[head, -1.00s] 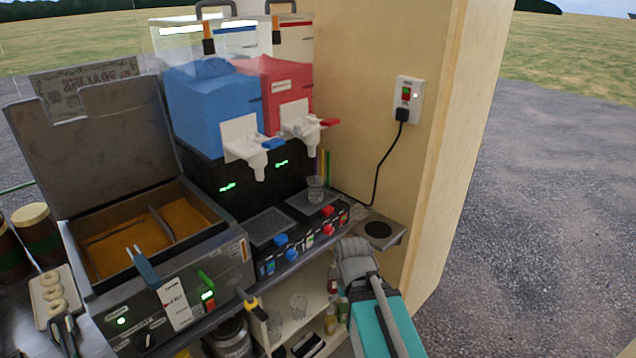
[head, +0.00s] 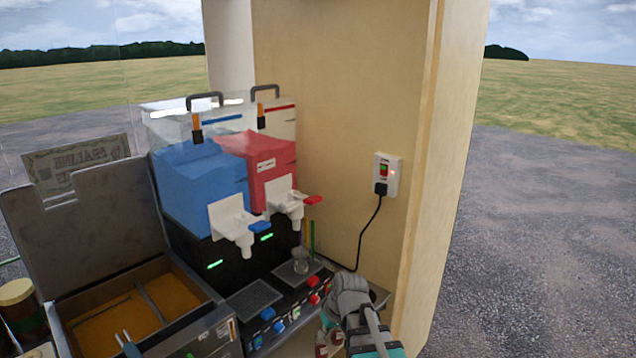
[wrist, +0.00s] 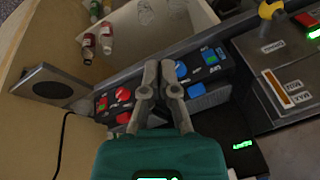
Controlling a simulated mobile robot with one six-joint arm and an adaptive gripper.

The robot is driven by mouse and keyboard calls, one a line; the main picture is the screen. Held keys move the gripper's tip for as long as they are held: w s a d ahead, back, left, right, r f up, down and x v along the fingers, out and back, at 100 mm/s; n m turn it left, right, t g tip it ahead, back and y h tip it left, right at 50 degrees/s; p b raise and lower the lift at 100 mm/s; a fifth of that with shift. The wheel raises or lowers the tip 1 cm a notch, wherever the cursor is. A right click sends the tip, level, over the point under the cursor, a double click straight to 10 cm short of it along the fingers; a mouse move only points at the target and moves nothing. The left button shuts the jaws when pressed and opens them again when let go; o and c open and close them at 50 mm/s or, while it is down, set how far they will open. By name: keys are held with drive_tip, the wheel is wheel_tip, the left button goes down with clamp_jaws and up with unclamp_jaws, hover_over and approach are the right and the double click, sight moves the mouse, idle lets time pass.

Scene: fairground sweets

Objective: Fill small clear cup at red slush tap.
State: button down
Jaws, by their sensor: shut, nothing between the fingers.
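The small clear cup (head: 301,260) stands upright on the right drip tray (head: 287,274), below the red slush tap (head: 287,207). I cannot tell whether anything is in it. The tap is white with a red handle (head: 313,200), on the front of the tank of red slush (head: 272,170). My gripper (head: 350,285) is to the right of the cup in the head view, apart from it. In the wrist view my gripper (wrist: 159,68) is shut and empty, its fingers over the panel of red and blue buttons. The cup is not discernible there.
A blue slush tank (head: 200,180) with its own tap (head: 238,228) stands left of the red one. A wall with a socket (head: 387,175) and hanging cable bounds the right side. An open-lidded fryer (head: 120,310) is at left. Bottles (wrist: 88,45) stand on a lower shelf.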

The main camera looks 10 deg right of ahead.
drive_tip(key=w+d+r+n+t+y+p, duration=0.1)
drive_tip(key=w+d+r+t+p, duration=0.2)
drive_tip(key=w+r+p, duration=0.4)
drive_tip(key=w+d+r+n+t+y+p, duration=0.2)
drive_tip(key=w+r+p, duration=0.4)
drive_tip(key=r, duration=1.1)
drive_tip(key=w+d+r+n+t+y+p, duration=0.1)
drive_tip(key=w+d+r+t+p, duration=0.2)
drive_tip(key=w+r+p, duration=0.4)
wheel_tip(320, 180, up, 5)
drive_tip(key=p, duration=0.5)
drive_tip(key=shift+w+d+t+y, duration=0.3)
drive_tip(key=shift+d+y, duration=0.05)
drive_tip(key=shift+y, duration=0.05)
drive_tip(key=b, duration=0.5)
hover_over(317, 198)
drive_tip(key=f, duration=0.4)
drive_tip(key=shift+w+a+f, duration=0.15)
drive_tip(key=shift+w, duration=0.05)
drive_tip(key=shift+s+d+f+b, duration=0.1)
drive_tip(key=shift+s+f+b, duration=0.1)
drive_tip(key=shift+f+b, duration=0.7)
drive_tip(key=shift+s+d+f+b, duration=0.1)
drive_tip(key=shift+s+f+b, duration=0.05)
drive_tip(key=shift+f+b, duration=0.7)
drive_tip(key=shift+f, duration=0.1)
